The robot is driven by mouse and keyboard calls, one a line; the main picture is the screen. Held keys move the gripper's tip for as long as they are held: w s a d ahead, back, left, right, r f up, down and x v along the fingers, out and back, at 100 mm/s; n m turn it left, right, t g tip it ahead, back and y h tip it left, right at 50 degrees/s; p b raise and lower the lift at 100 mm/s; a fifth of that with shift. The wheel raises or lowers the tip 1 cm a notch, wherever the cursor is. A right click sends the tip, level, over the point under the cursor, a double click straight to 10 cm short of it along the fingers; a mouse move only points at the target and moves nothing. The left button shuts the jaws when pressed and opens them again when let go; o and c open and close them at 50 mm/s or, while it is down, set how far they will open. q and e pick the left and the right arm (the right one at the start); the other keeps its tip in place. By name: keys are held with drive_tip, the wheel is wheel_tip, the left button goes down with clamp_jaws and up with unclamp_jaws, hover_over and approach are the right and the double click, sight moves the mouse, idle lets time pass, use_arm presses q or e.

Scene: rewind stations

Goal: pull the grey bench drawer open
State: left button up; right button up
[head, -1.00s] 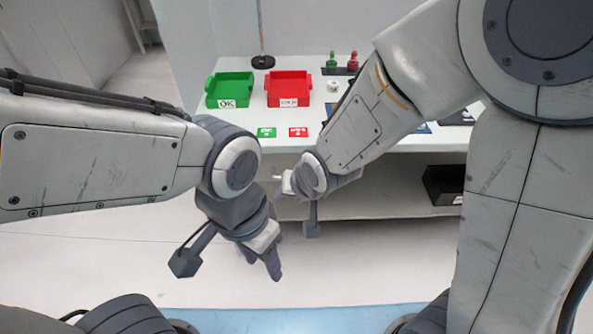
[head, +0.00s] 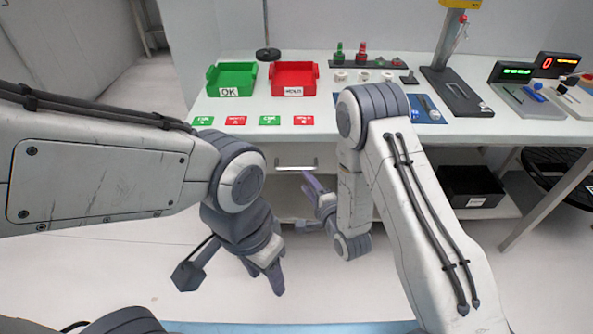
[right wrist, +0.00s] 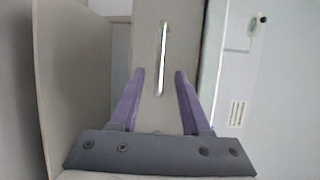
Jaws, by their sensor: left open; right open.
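The bench drawer (head: 285,153) is under the bench top, with a pale front and a metal bar handle (head: 297,165). It looks shut. In the right wrist view the handle (right wrist: 162,58) stands upright in the picture, ahead of and between the fingertips, not touching them. My right gripper (head: 309,205) is open and empty, below and in front of the handle; its purple fingers also show in the right wrist view (right wrist: 159,76). My left gripper (head: 268,279) is open and empty, low in front of the bench. Part of the drawer front is hidden by my right arm.
On the bench top (head: 270,112) stand a green OK tray (head: 231,79), a red tray (head: 294,78), small cards, stamps and a black stand (head: 455,92). A black bin (head: 472,188) sits on the lower shelf. Floor before the bench is clear.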

sight(297, 170)
drive_tip(key=x, duration=0.8)
drive_tip(key=shift+a, duration=0.1)
clamp_jaws()
idle(1.2)
